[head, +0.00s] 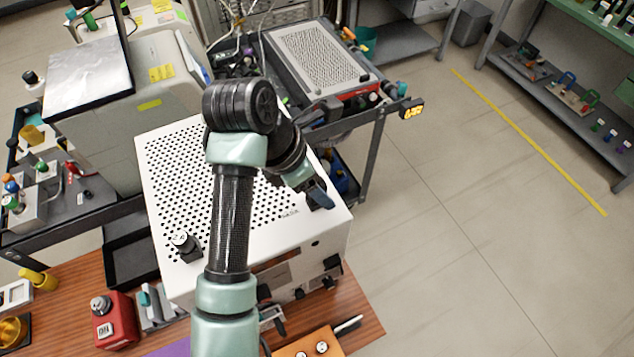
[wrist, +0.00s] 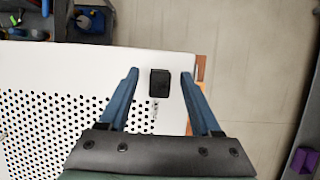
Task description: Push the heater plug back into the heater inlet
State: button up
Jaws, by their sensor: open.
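A large white box (head: 170,190) with a perforated top stands on the wooden bench. My gripper (head: 320,195) is above the right part of its top. In the wrist view my gripper (wrist: 159,76) is open, its blue fingers apart on either side of a small black block (wrist: 159,83). The block shows against the plain white top near the box's corner, beside a small printed label (wrist: 154,109). It may be the heater plug; I cannot tell for sure. Black fittings (head: 332,262) show on the box's front face; I cannot tell which is the heater inlet.
A second perforated instrument (head: 315,58) stands on a cart behind. A black knob (head: 184,242) sits on the white box. A red box (head: 113,320) and an orange block (head: 312,345) are on the wooden bench (head: 358,318).

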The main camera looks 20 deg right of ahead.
jog(key=shift+f, duration=0.15)
jog(key=shift+c, duration=0.2)
grip_shut()
jog(key=shift+w+r+b, duration=0.1)
jog(key=shift+r+b, duration=0.2)
jog(key=shift+r, duration=0.2)
notch_tip(320, 180, up, 8)
jog(key=shift+r+b, duration=0.1)
jog(key=shift+b, duration=1.05)
jog(key=shift+r, duration=0.45)
